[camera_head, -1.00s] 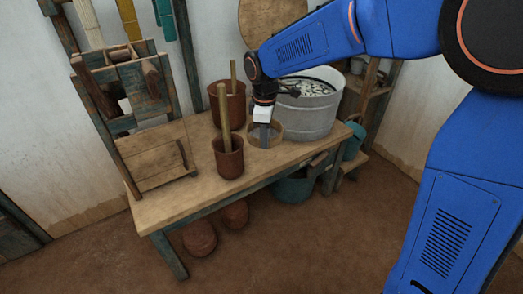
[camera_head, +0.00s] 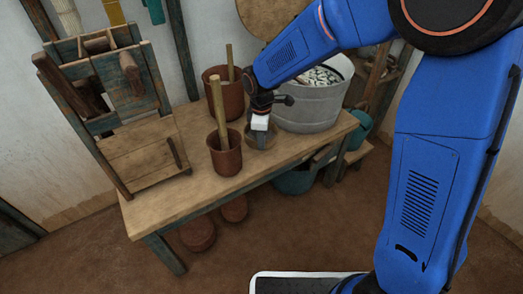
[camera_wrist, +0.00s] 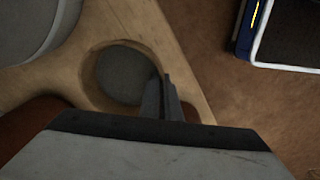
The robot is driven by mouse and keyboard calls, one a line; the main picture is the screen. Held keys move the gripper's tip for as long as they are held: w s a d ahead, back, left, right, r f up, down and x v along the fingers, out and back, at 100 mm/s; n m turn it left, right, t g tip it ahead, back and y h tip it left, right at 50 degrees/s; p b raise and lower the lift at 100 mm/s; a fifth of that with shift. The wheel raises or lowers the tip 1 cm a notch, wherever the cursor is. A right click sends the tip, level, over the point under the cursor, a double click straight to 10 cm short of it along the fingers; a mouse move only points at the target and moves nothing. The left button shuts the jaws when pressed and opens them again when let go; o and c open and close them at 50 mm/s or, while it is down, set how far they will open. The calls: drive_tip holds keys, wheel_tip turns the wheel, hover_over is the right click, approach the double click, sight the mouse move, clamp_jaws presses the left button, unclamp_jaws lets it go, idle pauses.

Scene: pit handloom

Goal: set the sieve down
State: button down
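The sieve (camera_head: 268,141) is a low round hoop with a wooden rim, at the wooden table's right part, between a brown pot and a grey metal tub. In the wrist view the sieve (camera_wrist: 90,78) shows its tan rim around a grey mesh. My gripper (camera_head: 261,141) points down at the sieve's near side. In the wrist view the fingers (camera_wrist: 164,90) are close together at the rim's right side and look shut on it. The sieve's underside is hidden, so I cannot tell whether it rests fully on the table (camera_head: 170,200).
A brown pot with a stick (camera_head: 225,158) stands just left of the sieve, and another pot (camera_head: 224,95) behind it. The grey tub (camera_head: 310,108) is close on the right. A wooden frame (camera_head: 110,100) stands at the table's left. The table's front middle is bare.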

sight(262, 159)
drive_tip(key=shift+f, duration=2.6)
drive_tip(key=shift+f, duration=0.15)
drive_tip(key=c, duration=2)
unclamp_jaws()
